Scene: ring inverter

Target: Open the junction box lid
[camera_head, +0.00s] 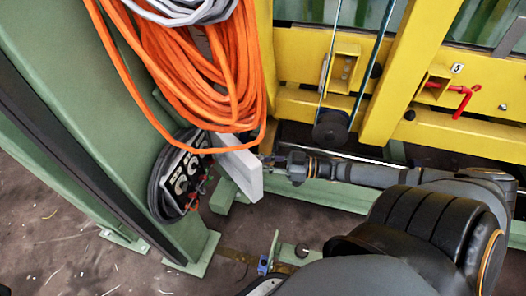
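The junction box (183,177) is on the side of the green post, with a dark face, pale round fittings and small red parts. A light grey flat panel, seemingly its lid (241,172), stands out from the box's right side at an angle, so the face shows. My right gripper (270,160) is just right of the panel, pointing left at it. Its fingertips are small and close to the panel's edge; I cannot tell whether they touch it or how far apart they are. My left gripper is not in view.
A thick orange cable coil (205,75) hangs just above the box and lid. The green post (110,130) stands left. A yellow frame (400,80) with a red handle (463,99) and a dark pulley (331,127) is behind my arm. A green floor bracket (273,250) stands below.

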